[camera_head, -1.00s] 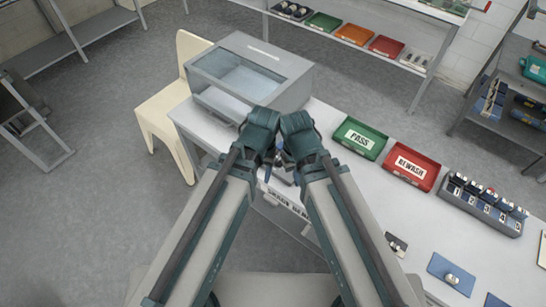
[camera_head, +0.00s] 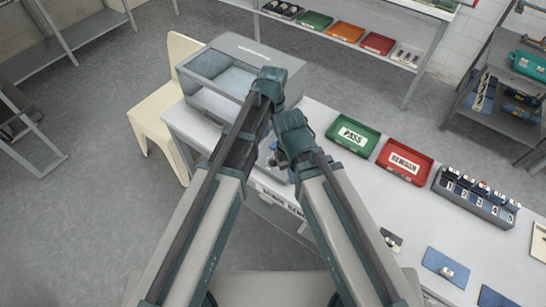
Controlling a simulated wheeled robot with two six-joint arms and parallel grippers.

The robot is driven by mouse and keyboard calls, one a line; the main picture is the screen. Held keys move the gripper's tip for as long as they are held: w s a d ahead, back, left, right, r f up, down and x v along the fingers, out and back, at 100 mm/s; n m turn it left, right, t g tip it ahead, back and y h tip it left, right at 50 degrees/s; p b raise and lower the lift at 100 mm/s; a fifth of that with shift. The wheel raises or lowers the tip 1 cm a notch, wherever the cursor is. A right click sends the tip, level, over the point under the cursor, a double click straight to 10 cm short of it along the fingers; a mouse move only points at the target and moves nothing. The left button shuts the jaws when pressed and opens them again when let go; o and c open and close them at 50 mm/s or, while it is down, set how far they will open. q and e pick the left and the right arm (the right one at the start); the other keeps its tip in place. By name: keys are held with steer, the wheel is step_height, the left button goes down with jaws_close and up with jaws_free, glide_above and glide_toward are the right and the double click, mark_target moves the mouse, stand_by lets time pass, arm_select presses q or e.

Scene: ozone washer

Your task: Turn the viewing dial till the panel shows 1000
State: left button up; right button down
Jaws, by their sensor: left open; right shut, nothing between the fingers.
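A grey cabinet with a clear window (camera_head: 228,76) stands at the left end of the white table. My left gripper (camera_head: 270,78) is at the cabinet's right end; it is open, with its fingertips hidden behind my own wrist. My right gripper (camera_head: 292,140) is shut and empty, lower down near the table's front edge. Just left of it is a small grey-blue fixture (camera_head: 275,165), partly covered by my arms. I cannot tell whether it is the viewing dial. No readable panel number shows. A label on the table's front edge is partly hidden by my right arm.
A green PASS tray (camera_head: 352,137), a red REWASH tray (camera_head: 404,161) and a numbered rack (camera_head: 476,195) stand right of my arms. A blue pad (camera_head: 446,266) lies at front right. A cream chair (camera_head: 158,125) stands left of the cabinet.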

mark_target(273, 160)
arm_select(q)
step_height(273, 160, down, 14)
steer(key=b, duration=1.3)
steer(key=shift+r+b, duration=0.1)
steer(key=shift+b, duration=0.2)
steer(key=shift+c, duration=0.2)
jaws_close()
